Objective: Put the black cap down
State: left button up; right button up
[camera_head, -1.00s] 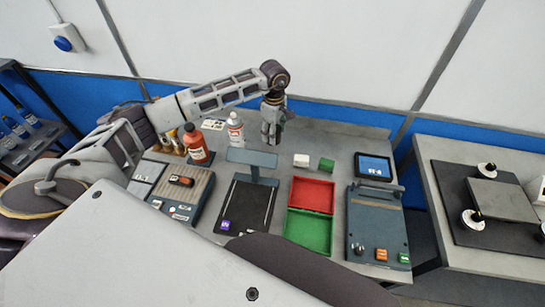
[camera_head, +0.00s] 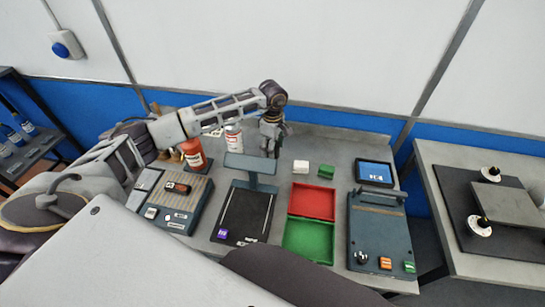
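My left gripper (camera_head: 270,152) points down at the back of the grey bench (camera_head: 335,150), right of the white bottle with a red band (camera_head: 233,137) and behind the dark stand (camera_head: 250,165). Its fingers are small and dark here, so I cannot tell whether they are open or shut. I cannot make out a black cap; if it is between the fingers, it is hidden. An orange bottle (camera_head: 194,155) stands left of the white one, its top partly covered by my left arm. My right gripper is not in view.
A white block (camera_head: 300,167) and a green block (camera_head: 328,170) lie right of the gripper. A red tray (camera_head: 312,203) and a green tray (camera_head: 308,243) lie in front. A tablet (camera_head: 375,170) and a grey-blue device (camera_head: 378,228) are at right. Bare bench lies behind the blocks.

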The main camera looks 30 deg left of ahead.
pick_arm(q)
jog(key=shift+f, duration=0.15)
jog(key=shift+f+b, duration=0.35)
jog(key=shift+f, duration=0.2)
jog(key=shift+f+b, duration=0.9)
jog(key=shift+f, duration=1)
jog(key=o, duration=0.7)
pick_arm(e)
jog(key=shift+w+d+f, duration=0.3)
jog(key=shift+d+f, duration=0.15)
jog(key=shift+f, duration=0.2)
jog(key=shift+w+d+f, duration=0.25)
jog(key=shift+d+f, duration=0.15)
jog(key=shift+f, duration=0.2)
